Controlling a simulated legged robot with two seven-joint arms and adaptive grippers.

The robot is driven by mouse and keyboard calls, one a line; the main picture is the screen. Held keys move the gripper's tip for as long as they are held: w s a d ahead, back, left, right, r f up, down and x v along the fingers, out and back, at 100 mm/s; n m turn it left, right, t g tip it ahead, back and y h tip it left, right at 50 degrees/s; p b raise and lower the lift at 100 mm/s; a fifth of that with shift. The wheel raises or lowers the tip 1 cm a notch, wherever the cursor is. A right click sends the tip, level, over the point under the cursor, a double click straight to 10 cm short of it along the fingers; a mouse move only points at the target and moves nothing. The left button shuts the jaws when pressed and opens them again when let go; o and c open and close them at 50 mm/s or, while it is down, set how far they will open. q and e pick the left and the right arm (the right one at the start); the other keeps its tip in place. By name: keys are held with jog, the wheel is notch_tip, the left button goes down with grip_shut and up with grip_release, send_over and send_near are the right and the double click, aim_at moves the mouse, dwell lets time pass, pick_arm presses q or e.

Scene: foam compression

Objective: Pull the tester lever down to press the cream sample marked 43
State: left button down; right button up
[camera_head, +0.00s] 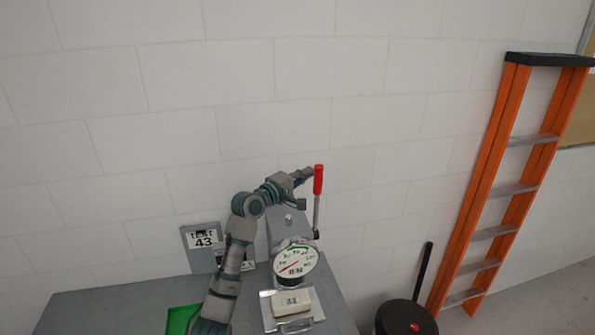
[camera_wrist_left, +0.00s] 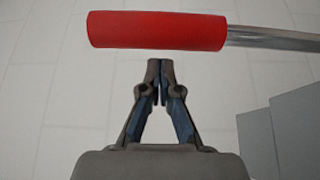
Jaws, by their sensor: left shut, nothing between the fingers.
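The tester lever has a red grip (camera_head: 318,180) on a metal rod and stands upright at the right of the tester. In the left wrist view the red grip (camera_wrist_left: 155,30) lies across the top, just beyond my fingertips. My left gripper (camera_head: 308,173) is beside the grip, at its left; in the wrist view its fingers (camera_wrist_left: 160,65) are shut with nothing between them, and a small gap shows. The cream sample (camera_head: 292,301) lies on the tester's plate (camera_head: 270,319) below the round dial (camera_head: 296,262); its mark is too small to read surely. My right gripper is not in view.
A sign reading TEST 43 (camera_head: 203,239) stands at the back left of the grey table (camera_head: 90,312). A green tray (camera_head: 180,319) is partly behind my arm. A dark round stool-like object (camera_head: 405,317) and an orange ladder (camera_head: 482,180) are at the right.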

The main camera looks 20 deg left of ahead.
pick_arm(q)
jog(key=shift+s+d+f+p, duration=0.15)
jog(key=shift+s+d, duration=0.15)
jog(key=shift+s, duration=0.2)
jog(key=shift+s+d+r+p, duration=0.15)
jog(key=shift+s+d, duration=0.15)
jog(key=shift+s, duration=0.15)
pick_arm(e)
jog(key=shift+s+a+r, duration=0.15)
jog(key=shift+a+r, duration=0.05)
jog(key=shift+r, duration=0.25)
pick_arm(q)
jog(key=shift+f, duration=0.15)
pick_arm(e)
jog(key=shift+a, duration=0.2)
